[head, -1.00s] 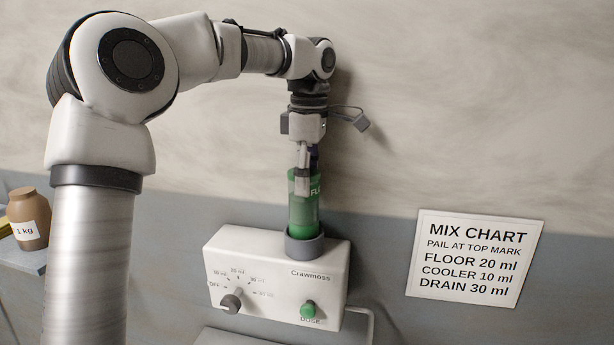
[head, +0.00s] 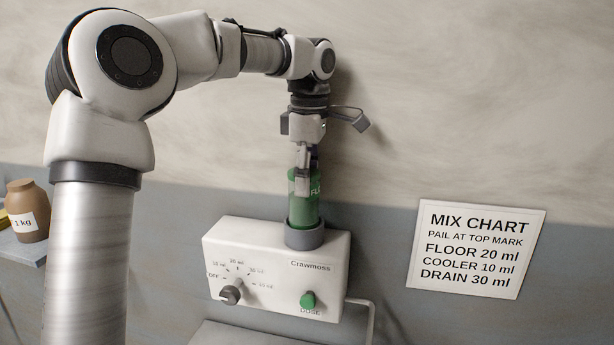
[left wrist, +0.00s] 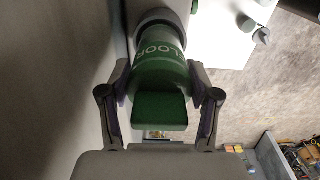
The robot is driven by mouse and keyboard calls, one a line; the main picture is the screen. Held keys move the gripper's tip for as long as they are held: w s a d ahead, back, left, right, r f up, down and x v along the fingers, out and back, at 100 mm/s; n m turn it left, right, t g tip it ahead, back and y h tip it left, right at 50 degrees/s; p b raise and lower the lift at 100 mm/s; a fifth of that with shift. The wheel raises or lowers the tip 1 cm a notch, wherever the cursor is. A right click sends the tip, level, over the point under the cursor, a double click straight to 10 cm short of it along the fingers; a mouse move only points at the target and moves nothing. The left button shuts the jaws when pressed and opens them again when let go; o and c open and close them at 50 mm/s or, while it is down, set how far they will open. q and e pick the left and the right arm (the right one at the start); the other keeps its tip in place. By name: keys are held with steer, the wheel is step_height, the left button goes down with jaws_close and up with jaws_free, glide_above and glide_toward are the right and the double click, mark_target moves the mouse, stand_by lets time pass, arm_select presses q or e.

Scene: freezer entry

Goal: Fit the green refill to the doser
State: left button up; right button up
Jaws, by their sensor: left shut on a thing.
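The green refill (head: 306,210) stands upright with its lower end inside the grey collar (head: 304,237) on top of the white doser (head: 262,262). My left gripper (head: 304,180) is shut on the refill's upper part from above. The left wrist view shows the green refill (left wrist: 158,75) between both fingers of the left gripper (left wrist: 160,95), with lettering partly visible. The doser has a dark dial (head: 231,294) at its left and a green dose button (head: 308,300) at its right. How deep the refill sits inside the collar is hidden. My right gripper does not show.
The mix chart (head: 475,250) is on the wall to the right of the doser. A brown jar (head: 27,210) marked 1 kg stands on a shelf (head: 22,247) at the far left. The wall behind the gripper is close.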

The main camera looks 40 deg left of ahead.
arm_select(q)
steer(key=shift+f+b, duration=0.35)
steer(key=shift+f, duration=0.15)
steer(key=o, duration=1.4)
steer(key=shift+c, duration=0.2)
steer(key=shift+r, duration=0.1)
step_height(320, 180, up, 12)
steer(key=shift+d+f, duration=0.1)
steer(key=shift+d, duration=0.05)
